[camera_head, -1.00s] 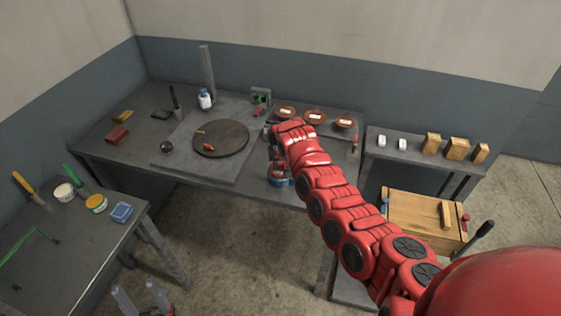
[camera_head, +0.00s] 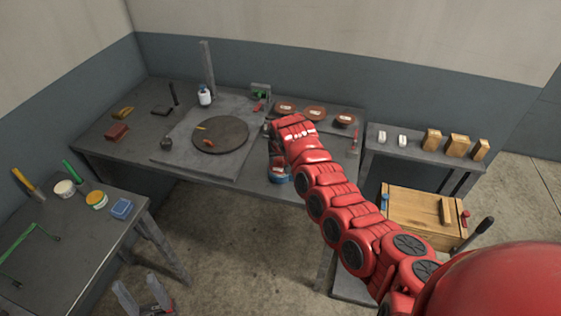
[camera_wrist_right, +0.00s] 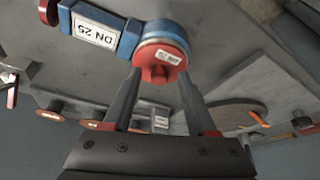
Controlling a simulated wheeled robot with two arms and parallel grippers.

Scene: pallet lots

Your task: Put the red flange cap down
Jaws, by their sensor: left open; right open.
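The red flange cap (camera_wrist_right: 160,62) shows in the right wrist view at the end of a blue valve body (camera_wrist_right: 115,35) labelled DN 25. It looks seated there, and it carries a small white label. My right gripper (camera_wrist_right: 160,80) is open, with its two fingers apart on either side of the cap's near edge; I cannot tell whether they touch it. In the head view the blue body (camera_head: 281,178) shows at the bench's front edge, while my right arm hides the cap and fingertips. My left gripper (camera_head: 145,296) is low at the bottom, open and empty.
The grey bench (camera_head: 110,147) holds a dark round turntable (camera_head: 220,136), a white bottle (camera_head: 205,97) and labelled red-brown discs (camera_head: 315,113) at the back. A side shelf (camera_head: 378,150) holds wooden blocks. A wooden crate (camera_head: 415,213) stands right of my arm.

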